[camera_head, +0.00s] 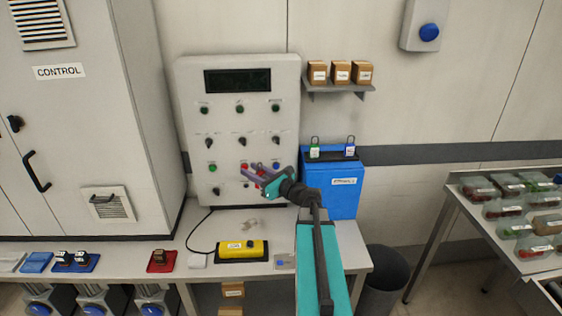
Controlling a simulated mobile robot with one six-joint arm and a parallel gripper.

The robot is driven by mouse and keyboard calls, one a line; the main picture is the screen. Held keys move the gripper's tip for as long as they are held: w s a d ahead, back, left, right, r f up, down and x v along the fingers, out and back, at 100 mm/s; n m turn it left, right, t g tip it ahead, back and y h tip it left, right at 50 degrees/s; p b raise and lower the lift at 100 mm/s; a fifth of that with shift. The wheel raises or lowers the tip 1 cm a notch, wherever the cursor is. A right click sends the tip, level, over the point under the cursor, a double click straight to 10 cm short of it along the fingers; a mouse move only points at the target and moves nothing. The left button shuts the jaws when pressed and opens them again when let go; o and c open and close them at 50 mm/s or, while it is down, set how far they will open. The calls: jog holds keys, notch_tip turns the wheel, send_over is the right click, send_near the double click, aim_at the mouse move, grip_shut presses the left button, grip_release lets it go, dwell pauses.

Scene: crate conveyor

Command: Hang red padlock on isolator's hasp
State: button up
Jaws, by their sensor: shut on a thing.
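My gripper (250,176) is in front of the grey control panel (190,110), over the back of the bench. A black rotary handle (15,123) sits on the grey CONTROL cabinet (90,130) at the left. A grey wall box (413,25) with a blue knob is at the upper right. I cannot tell which is the isolator, and no hasp can be made out.
A yellow device (243,250) lies on the bench (220,222). A bin (385,275) and a crate table (455,190) are at the right.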

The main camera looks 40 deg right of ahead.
jog(key=s+a+f+n+g+y+b, duration=0.1)
jog(key=a+f+n+g+y, duration=0.1)
jog(key=a, duration=0.9)
jog(key=s+a+f+n+g+y, duration=0.1)
jog(key=a+n+y, duration=0.3)
jog(key=a, duration=0.7)
jog(key=s+a+f+n+g+y+b, duration=0.1)
jog(key=a+f+g+y, duration=0.3)
jog(key=a, duration=0.7)
jog(key=shift+s+a+n+y+b, duration=0.2)
jog(key=shift+a+n+y+b, duration=0.15)
jog(key=shift+n+y, duration=0.45)
